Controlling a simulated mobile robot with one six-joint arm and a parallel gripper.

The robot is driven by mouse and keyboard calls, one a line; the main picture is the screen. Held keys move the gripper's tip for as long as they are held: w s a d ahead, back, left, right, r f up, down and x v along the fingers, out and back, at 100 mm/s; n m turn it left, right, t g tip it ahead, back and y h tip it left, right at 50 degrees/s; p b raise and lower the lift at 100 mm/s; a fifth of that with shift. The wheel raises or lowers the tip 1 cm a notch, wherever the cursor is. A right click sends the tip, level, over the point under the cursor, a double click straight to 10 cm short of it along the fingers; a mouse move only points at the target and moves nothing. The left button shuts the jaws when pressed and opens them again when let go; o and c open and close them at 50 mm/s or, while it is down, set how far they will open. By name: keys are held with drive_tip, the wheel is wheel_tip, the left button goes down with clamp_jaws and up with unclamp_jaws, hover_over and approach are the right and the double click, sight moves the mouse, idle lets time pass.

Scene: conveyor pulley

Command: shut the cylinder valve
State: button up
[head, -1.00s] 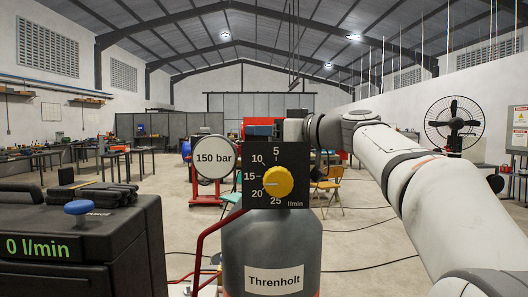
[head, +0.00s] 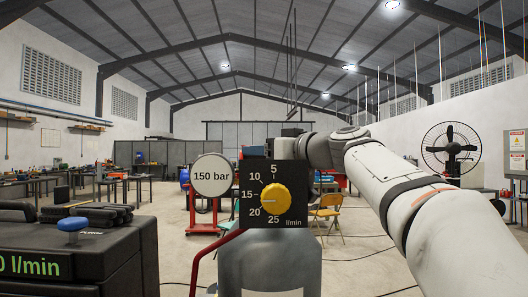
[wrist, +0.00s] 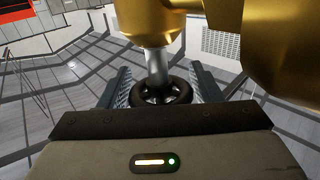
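The grey gas cylinder (head: 270,262) stands upright in the middle of the head view; its name label is out of frame. A black panel with a yellow flow knob (head: 275,199) covers its top, and the pointer is near 20. A round gauge (head: 211,175) reads 150 bar. In the wrist view a black handwheel (wrist: 140,98) sits on a silver stem (wrist: 156,65) under a gold valve body (wrist: 185,30). My gripper (wrist: 161,88) has one finger on each side of the handwheel, seemingly touching its rim. In the head view the panel hides my gripper and the handwheel.
A black machine (head: 85,255) with a blue knob (head: 72,225) and a green l/min readout stands at the left. A red hose (head: 205,262) runs beside the cylinder. A yellow chair (head: 328,208) and a fan (head: 451,149) are further back.

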drive_tip(key=shift+o, duration=1.3)
drive_tip(key=shift+r, duration=0.1)
wheel_tip(320, 180, up, 10)
drive_tip(key=p, duration=0.3)
